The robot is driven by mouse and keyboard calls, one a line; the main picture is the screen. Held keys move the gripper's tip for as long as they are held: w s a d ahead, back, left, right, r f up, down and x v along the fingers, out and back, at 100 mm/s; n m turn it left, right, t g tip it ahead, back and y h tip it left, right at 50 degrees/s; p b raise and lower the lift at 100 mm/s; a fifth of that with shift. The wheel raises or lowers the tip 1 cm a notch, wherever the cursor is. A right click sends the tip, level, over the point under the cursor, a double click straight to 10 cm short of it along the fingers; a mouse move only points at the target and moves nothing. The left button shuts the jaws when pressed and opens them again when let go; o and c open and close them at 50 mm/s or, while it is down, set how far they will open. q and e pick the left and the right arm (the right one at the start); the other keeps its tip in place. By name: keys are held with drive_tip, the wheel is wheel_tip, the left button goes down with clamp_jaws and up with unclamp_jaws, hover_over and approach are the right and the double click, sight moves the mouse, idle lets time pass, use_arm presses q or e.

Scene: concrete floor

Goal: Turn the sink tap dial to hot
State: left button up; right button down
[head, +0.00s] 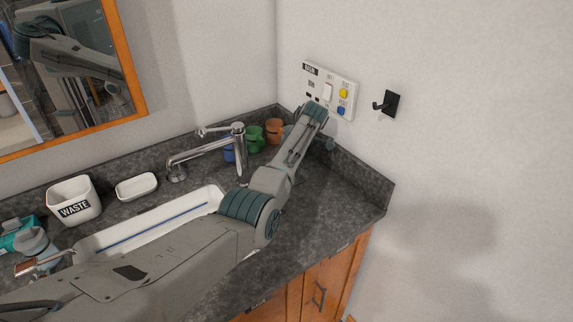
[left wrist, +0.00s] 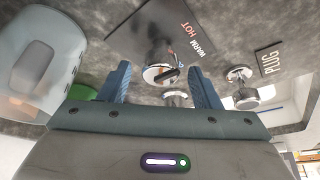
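In the left wrist view a round chrome dial (left wrist: 160,75) with a dark bar handle stands by a dark plate (left wrist: 150,30) lettered WARM and HOT. I cannot tell which label the bar points at. My left gripper (left wrist: 162,72) is open, its two blue fingers on either side of the dial in the picture, with gaps to both; I see no contact. In the head view the chrome sink tap (head: 205,148) stands behind the white basin (head: 160,218). My right gripper is not in view.
A wall panel (head: 330,90) with switches and a black hook (head: 388,103) are close beyond my arm. Coloured cups (head: 255,138) stand by the tap. A PLUG plate (left wrist: 269,60) and chrome knob (left wrist: 242,88) are near the dial. A translucent cup (left wrist: 42,60) is left.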

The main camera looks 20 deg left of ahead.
use_arm(q)
drive_tip(key=b+v, duration=0.3)
drive_tip(key=v, duration=0.7)
drive_tip(key=shift+d+r, duration=0.2)
drive_tip(key=shift+r, duration=0.15)
